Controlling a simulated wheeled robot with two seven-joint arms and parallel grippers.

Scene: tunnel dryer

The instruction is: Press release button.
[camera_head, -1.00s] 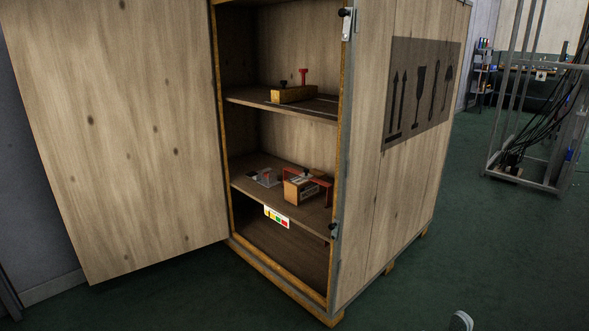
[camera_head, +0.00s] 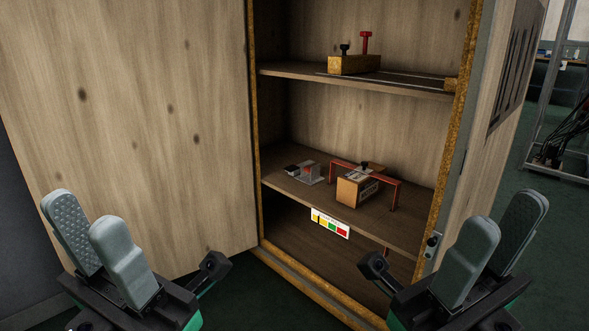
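No part is clearly marked as a release button. On the cabinet's upper shelf (camera_head: 300,70), a wooden block (camera_head: 347,66) has a black knob (camera_head: 344,48) and a taller red knob (camera_head: 366,41). On the lower shelf (camera_head: 400,228), a wooden box (camera_head: 357,192) with a black knob on top stands under a red bracket (camera_head: 388,178). A small grey device with a red part (camera_head: 309,172) lies to its left. My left gripper (camera_head: 82,208) is open and empty before the door. My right gripper (camera_head: 506,211) is open and empty before the cabinet's right side.
The wooden cabinet door (camera_head: 140,120) stands open on the left. A label (camera_head: 329,223) with yellow, green and red fields is on the lower shelf's front edge. The right frame post (camera_head: 462,130) bounds the opening. A metal frame with cables (camera_head: 560,120) stands at far right.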

